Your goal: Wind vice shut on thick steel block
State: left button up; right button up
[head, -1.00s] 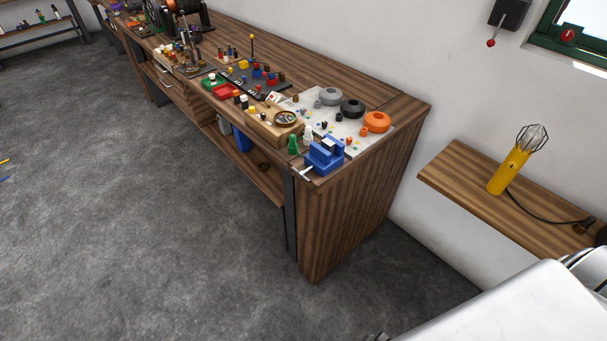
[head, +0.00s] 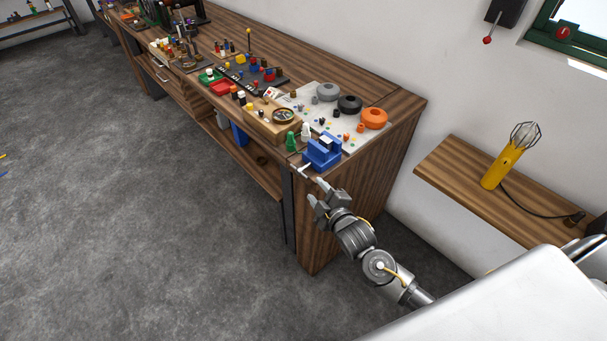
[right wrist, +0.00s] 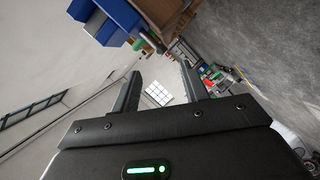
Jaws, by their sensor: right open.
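The blue vice (head: 321,154) sits on the near right corner of the wooden bench. A pale block (head: 326,143) shows at the top of its jaws; I cannot tell how tightly it sits there. A light handle (head: 304,168) sticks out at the vice's front left, past the bench edge. My right gripper (head: 317,190) is open and empty, just in front of and below the vice, apart from it. In the right wrist view the open fingers (right wrist: 160,90) have nothing between them, and the blue vice (right wrist: 105,20) is at the top left. My left gripper is not in view.
Behind the vice lies a pale board (head: 330,115) with grey, black and orange round pieces. Small green (head: 291,142) and white figures stand beside the vice. A wooden shelf (head: 470,185) with a yellow lamp (head: 503,164) is at the right.

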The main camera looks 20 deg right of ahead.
aim_at(306, 178)
jog(key=p+x, duration=0.1)
jog(key=x, duration=0.8)
jog(key=shift+w+f, duration=0.15)
jog(key=shift+w, duration=0.2)
